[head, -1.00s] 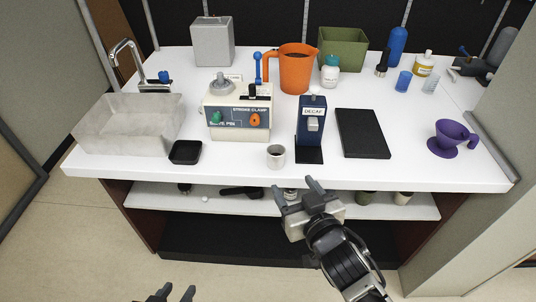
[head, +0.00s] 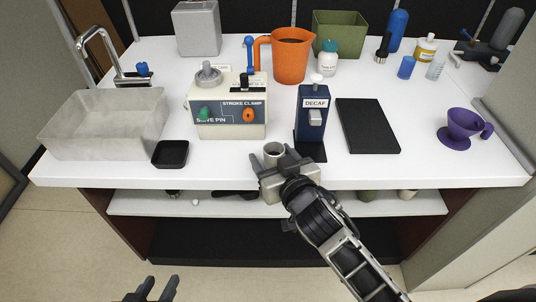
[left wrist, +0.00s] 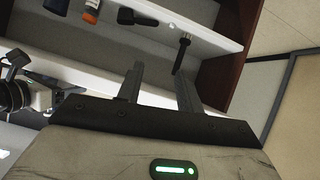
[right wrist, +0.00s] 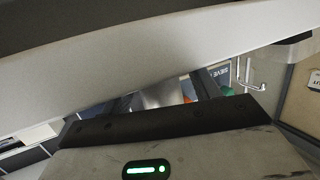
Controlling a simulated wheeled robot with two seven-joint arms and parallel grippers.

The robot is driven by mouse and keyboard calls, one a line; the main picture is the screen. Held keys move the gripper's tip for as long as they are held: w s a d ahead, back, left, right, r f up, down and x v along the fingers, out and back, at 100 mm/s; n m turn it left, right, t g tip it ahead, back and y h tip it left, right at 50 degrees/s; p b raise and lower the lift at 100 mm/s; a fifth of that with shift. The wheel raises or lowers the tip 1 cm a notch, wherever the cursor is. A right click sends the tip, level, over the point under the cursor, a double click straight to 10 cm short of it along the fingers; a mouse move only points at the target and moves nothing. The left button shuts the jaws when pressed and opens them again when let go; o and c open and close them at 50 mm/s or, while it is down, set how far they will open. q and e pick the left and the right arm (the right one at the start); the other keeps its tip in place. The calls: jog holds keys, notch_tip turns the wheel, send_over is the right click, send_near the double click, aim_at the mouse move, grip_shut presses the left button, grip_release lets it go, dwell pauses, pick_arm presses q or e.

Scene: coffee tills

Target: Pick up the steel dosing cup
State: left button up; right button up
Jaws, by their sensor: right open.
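The steel dosing cup (head: 272,149) stands upright near the front edge of the white counter, between the grinder-like control box and the DECAF dispenser. My right gripper (head: 273,159) is open at the front edge, its fingertips around the cup's near side; its lower part is hidden. In the right wrist view a grey metallic surface (right wrist: 162,93), apparently the cup, shows between the spread fingers. Contact cannot be told. My left gripper (head: 158,288) is low in front of the counter, open and empty; its spread fingers also show in the left wrist view (left wrist: 158,88).
A black square tray (head: 171,154) lies left of the cup. The control box (head: 228,115) stands behind left, the blue DECAF dispenser (head: 312,115) close right. A black mat (head: 367,126) and purple dripper (head: 462,130) are further right. A lower shelf (head: 330,204) runs under the counter.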

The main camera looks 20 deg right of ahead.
jog(key=shift+s, duration=0.1)
jog(key=c, duration=1.1)
jog(key=shift+r, duration=0.1)
